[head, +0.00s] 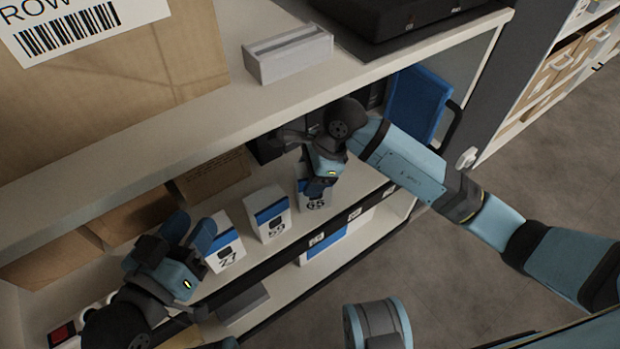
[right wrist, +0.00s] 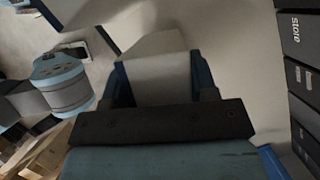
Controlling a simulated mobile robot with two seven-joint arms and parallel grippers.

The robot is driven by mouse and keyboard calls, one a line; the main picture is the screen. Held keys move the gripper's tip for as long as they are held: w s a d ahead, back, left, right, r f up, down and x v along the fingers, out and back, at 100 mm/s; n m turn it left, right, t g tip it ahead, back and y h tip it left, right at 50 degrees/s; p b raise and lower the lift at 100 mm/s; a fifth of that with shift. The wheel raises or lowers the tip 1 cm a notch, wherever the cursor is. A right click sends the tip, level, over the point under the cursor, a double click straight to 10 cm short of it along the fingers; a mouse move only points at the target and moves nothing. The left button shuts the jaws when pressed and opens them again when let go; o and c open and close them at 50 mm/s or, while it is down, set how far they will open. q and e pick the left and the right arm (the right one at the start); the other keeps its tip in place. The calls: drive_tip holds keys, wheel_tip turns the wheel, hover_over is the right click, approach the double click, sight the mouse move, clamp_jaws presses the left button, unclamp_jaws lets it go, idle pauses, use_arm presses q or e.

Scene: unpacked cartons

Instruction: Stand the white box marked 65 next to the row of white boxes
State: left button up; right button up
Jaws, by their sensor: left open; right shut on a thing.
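The white box marked 65 (head: 316,201) is upright on the middle shelf in the head view, at the right end of a row of white boxes with blue bands. My right gripper (head: 320,187) is shut on its top. In the right wrist view the box (right wrist: 155,80) sits between the two blue fingers. The box marked 59 (head: 270,218) stands to its left with a gap between them. The box marked 27 (head: 223,247) stands further left. My left gripper (head: 190,234) is open and empty, close to the left of box 27.
Brown cartons (head: 212,178) stand behind the row. A blue panel (head: 418,103) is at the right end of the shelf. The upper shelf (head: 200,120) overhangs the row and carries a large carton (head: 120,85) and a grey block (head: 288,54).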

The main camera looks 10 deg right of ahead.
drive_tip(key=shift+r, duration=0.1)
drive_tip(key=shift+f, duration=0.2)
drive_tip(key=o, duration=1)
drive_tip(key=shift+o, duration=0.2)
drive_tip(key=shift+r, duration=0.1)
